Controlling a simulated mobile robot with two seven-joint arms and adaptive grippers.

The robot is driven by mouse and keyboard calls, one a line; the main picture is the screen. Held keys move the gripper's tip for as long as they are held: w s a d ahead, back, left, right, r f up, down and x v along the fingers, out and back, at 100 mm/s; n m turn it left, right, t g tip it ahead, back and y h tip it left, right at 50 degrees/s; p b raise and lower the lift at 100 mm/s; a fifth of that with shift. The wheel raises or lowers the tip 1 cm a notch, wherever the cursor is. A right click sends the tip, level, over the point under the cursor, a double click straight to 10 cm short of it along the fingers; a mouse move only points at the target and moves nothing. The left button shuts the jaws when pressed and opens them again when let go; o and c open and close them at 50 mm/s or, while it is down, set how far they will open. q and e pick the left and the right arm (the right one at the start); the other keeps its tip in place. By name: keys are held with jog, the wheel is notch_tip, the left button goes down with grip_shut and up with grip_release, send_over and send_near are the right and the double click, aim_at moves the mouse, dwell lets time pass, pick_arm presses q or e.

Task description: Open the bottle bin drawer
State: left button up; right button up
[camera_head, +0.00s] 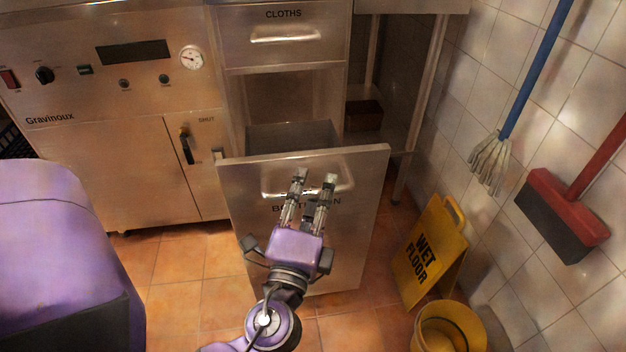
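The bottle bin drawer is a steel drawer whose front panel (345,235) stands out from the cabinet, leaving a visible opening behind its top edge. Its label is partly covered by my gripper. The drawer's handle (272,189) runs across the upper part of the panel. I cannot tell whether the fingertips touch the handle. My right gripper is not in view.
A shut drawer labelled CLOTHS (285,50) is above. The Gravinoux cooker (90,150) stands at the left. A yellow wet floor sign (435,250) and a yellow bucket (450,325) stand at the right. A mop (490,165) and a red broom (565,210) are by the tiled wall.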

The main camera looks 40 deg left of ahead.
pick_arm(q)
jog(key=shift+s+d, duration=0.1)
jog(key=v, duration=1.2)
jog(key=shift+f, duration=0.1)
